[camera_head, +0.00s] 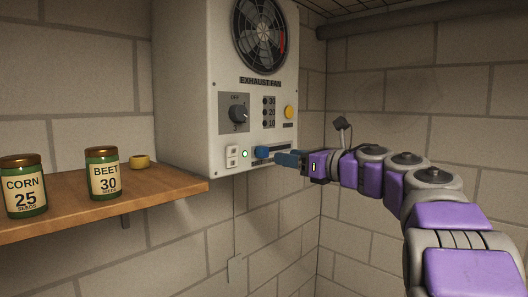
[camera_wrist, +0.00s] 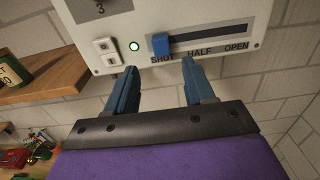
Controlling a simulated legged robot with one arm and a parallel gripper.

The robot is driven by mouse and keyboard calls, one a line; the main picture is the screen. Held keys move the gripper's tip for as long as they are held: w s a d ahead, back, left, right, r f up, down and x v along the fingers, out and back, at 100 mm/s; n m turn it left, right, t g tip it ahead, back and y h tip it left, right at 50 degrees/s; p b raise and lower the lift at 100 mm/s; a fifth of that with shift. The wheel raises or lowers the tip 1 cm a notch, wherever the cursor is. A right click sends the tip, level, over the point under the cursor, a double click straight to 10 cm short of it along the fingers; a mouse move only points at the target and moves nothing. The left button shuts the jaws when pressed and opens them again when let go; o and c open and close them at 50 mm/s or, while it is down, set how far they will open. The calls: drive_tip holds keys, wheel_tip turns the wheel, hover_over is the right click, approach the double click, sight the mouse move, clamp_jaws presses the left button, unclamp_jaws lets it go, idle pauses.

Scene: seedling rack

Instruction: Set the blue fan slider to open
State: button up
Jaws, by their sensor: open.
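The blue fan slider (camera_head: 262,152) sits at the left end of its dark slot on the exhaust fan box (camera_head: 190,90). In the wrist view the slider (camera_wrist: 160,45) stands above the SHUT label, with HALF and OPEN to its right. My gripper (camera_wrist: 158,80) is open and empty, its two blue fingers below the slider and apart from it, one to each side. In the head view my gripper (camera_head: 278,157) is close to the panel at the slider's right, partly covering the slot.
A lit green lamp (camera_wrist: 134,46) and white switches (camera_wrist: 106,46) are left of the slider. A dial (camera_head: 238,114) and yellow button (camera_head: 289,112) are above. A wooden shelf (camera_head: 160,190) at left holds CORN (camera_head: 24,187) and BEET (camera_head: 104,174) jars and a small yellow pot (camera_head: 140,162).

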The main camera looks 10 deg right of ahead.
sight(267, 152)
drive_tip(key=p+x, duration=0.1)
drive_tip(key=x, duration=0.7)
drive_tip(key=shift+r, duration=0.1)
drive_tip(key=shift+w+a, duration=0.15)
drive_tip(key=shift+a, duration=0.35)
drive_tip(key=shift+w+d, duration=0.15)
drive_tip(key=shift+d, duration=0.7)
drive_tip(key=c, duration=0.3)
drive_tip(key=shift+a, duration=0.35)
drive_tip(key=c, duration=0.5)
drive_tip(key=shift+c, duration=0.6)
clamp_jaws()
drive_tip(key=shift+d, duration=0.1)
